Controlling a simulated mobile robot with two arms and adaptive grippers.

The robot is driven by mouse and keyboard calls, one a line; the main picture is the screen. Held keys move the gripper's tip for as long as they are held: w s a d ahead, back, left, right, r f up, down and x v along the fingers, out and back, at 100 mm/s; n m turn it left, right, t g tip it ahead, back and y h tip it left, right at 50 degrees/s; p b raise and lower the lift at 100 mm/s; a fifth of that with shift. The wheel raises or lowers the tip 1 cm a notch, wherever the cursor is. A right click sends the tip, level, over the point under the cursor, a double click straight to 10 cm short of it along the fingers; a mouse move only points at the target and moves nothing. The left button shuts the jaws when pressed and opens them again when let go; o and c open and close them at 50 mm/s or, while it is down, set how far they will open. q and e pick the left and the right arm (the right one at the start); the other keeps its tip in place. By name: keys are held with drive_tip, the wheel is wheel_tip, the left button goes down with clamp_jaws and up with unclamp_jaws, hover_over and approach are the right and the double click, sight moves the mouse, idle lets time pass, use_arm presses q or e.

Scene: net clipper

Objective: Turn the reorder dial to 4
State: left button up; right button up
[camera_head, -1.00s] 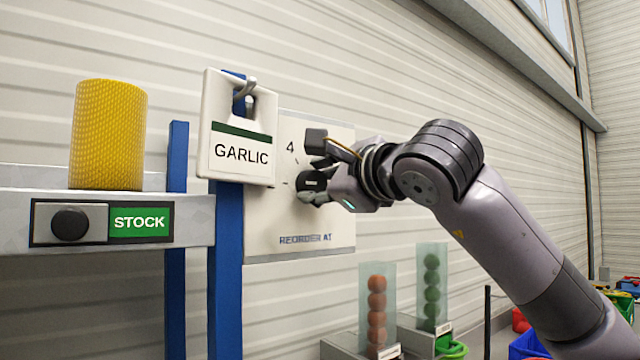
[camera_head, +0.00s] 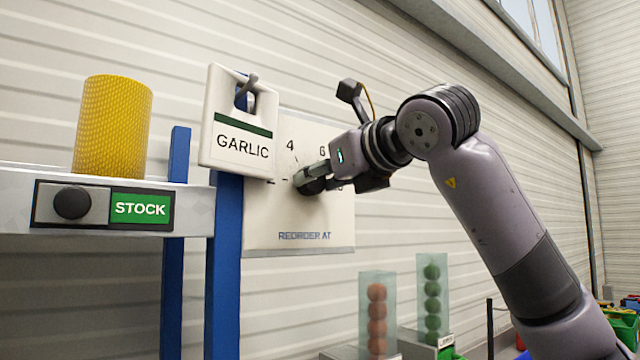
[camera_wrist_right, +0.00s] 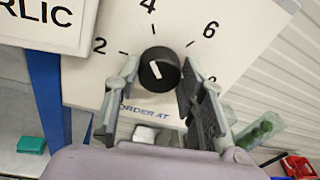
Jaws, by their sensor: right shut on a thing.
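The reorder dial is a round black knob (camera_head: 313,187) with a white mark (camera_wrist_right: 155,71), on a white panel (camera_head: 295,225) lettered "REORDER AT". In the right wrist view the numbers 2, 4 and 6 show around the knob (camera_wrist_right: 159,70). The white mark slants up and left, between the 2 and 4 ticks; another number at the right is partly hidden by a finger. My right gripper (camera_head: 312,178) is shut on the knob, with its fingers (camera_wrist_right: 158,88) on either side. My left gripper is not in view.
A hanging "GARLIC" sign (camera_head: 240,125) overlaps the panel's left side. A shelf with a STOCK label (camera_head: 140,208) and a yellow cylinder (camera_head: 113,128) stands at left by blue posts (camera_head: 226,270). Clear tubes of balls (camera_head: 377,310) stand below right.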

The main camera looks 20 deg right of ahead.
drive_tip(key=shift+m+b, duration=0.3)
drive_tip(key=shift+m, duration=0.7)
drive_tip(key=o, duration=1.2)
drive_tip(key=v, duration=1.2)
drive_tip(key=shift+d, duration=0.15)
